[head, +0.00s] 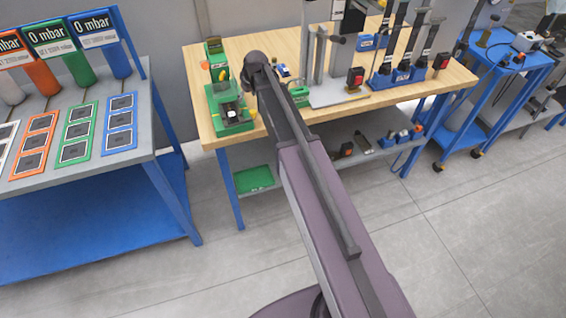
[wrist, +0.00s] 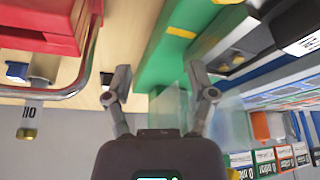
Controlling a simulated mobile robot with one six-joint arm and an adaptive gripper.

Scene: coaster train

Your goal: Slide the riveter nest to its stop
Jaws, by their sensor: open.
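My gripper (wrist: 160,75) is open in the wrist view, its two fingers spread and nothing held between them. A green body with a yellow mark (wrist: 172,45) is beyond the fingertips, with a clear panel (wrist: 168,108) between and behind the fingers. In the head view a green fixture with a clear cover (head: 230,108) stands at the left end of the wooden bench (head: 262,46); my arm's end is just right of it and hides part of the bench. A grey upright press (head: 322,60) stands mid-bench. I cannot tell which part is the riveter nest or its stop.
In the wrist view a red block (wrist: 40,25) and a bent metal bar (wrist: 72,85) lie close to the left finger. Blue stands with levers (head: 396,76) fill the bench's right side. A blue table with coloured panels (head: 80,130) is at left; the floor between is clear.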

